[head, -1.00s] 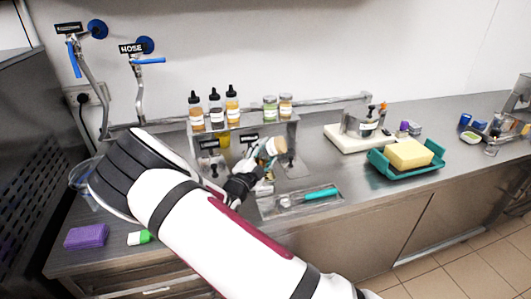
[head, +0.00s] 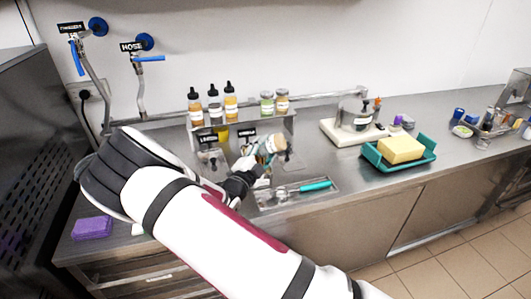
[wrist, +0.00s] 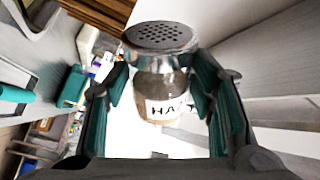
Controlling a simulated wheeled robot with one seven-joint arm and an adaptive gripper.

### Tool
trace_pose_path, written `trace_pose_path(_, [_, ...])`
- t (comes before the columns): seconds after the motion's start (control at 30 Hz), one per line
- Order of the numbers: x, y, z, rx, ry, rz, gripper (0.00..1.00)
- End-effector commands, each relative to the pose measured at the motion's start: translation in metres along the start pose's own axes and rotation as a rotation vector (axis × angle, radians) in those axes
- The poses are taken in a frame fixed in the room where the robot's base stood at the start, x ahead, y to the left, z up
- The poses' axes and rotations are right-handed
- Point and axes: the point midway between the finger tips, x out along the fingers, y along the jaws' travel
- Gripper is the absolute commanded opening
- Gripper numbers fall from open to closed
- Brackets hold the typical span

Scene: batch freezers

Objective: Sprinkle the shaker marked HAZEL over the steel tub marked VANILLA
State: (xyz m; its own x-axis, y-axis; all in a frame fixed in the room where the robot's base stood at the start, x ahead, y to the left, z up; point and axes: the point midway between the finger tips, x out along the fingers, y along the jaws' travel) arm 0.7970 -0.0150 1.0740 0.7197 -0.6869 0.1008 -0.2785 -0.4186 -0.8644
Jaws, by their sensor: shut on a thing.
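My gripper (head: 262,152) is shut on a shaker (head: 274,143) and holds it above the back of the steel counter. In the wrist view the shaker (wrist: 160,85) is clear glass with brown contents and a perforated steel lid. Its label shows "HAZ", the rest turned out of sight. The teal finger pads press its two sides. Two dark signs, left (head: 208,138) and right (head: 247,133), stand behind my gripper, over steel fittings partly hidden by my arm. I cannot read VANILLA on any tub.
Dropper bottles (head: 214,105) and two jars (head: 282,101) stand on a shelf behind. A tray with a teal-handled tool (head: 315,186) lies in front.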

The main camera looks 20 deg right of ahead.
Motion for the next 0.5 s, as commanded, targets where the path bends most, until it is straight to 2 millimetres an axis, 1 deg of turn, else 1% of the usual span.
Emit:
trace_pose_path(0.23, [-0.001,0.013,0.009,-0.002,0.0,-0.001,0.21])
trace_pose_path(0.5, [0.0,0.0,0.0,0.0,0.0,-0.001,0.21])
